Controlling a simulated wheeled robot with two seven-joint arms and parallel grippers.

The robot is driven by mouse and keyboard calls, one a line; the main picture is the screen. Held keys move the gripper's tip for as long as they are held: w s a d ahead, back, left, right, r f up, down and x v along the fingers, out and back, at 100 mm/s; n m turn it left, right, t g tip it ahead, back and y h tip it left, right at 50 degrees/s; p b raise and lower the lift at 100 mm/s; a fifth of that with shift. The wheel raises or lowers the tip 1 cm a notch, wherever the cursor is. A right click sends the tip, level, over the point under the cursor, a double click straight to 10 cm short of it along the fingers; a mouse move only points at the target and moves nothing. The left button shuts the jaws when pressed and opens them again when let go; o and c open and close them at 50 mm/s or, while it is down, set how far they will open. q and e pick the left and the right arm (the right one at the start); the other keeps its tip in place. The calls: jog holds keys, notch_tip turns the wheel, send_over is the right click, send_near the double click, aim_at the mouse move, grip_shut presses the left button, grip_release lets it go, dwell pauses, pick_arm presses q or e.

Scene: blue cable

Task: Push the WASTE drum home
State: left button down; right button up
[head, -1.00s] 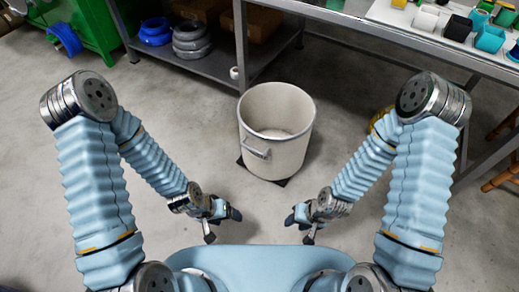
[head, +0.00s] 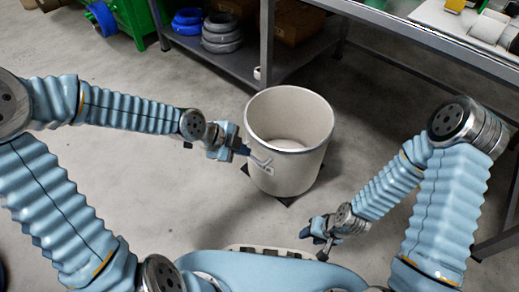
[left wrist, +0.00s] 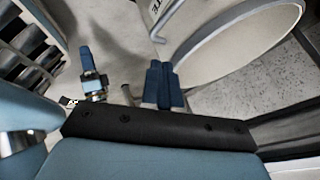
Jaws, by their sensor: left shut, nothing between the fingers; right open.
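The WASTE drum (head: 300,165) is a cream open-topped bin with a light metal handle (head: 262,165) on its near left side. It stands upright on the floor and looks empty. My left gripper (head: 243,151) is shut and empty at the drum's left side, beside the handle; I cannot tell if it touches. In the left wrist view its fingers (left wrist: 164,82) are together, with the drum's rim (left wrist: 240,32) and part of its lettering beyond. My right gripper (head: 308,230) is open, low in front of the drum and apart from it.
A dark plate or mark (head: 285,201) shows under the drum's near edge. A grey metal shelf bench (head: 240,62) with blue and grey coils stands behind. A worktable (head: 430,40) runs along the right. The floor left of the drum is clear.

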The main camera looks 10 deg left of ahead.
pick_arm(q)
jog(key=w+d+f+b, duration=0.1)
jog(key=w+f, duration=0.1)
jog(key=w+d+f+b, duration=0.1)
jog(key=w+d+f, duration=0.1)
jog(key=shift+w+d+f, duration=0.1)
jog(key=shift+d+f, duration=0.1)
jog(key=shift+d, duration=0.05)
jog(key=shift+w+d, duration=0.2)
jog(key=shift+w, duration=0.45)
pick_arm(e)
notch_tip(320, 180, down, 4)
jog(key=shift+w+r, duration=0.1)
jog(key=shift+r, duration=0.05)
jog(key=shift+w, duration=0.1)
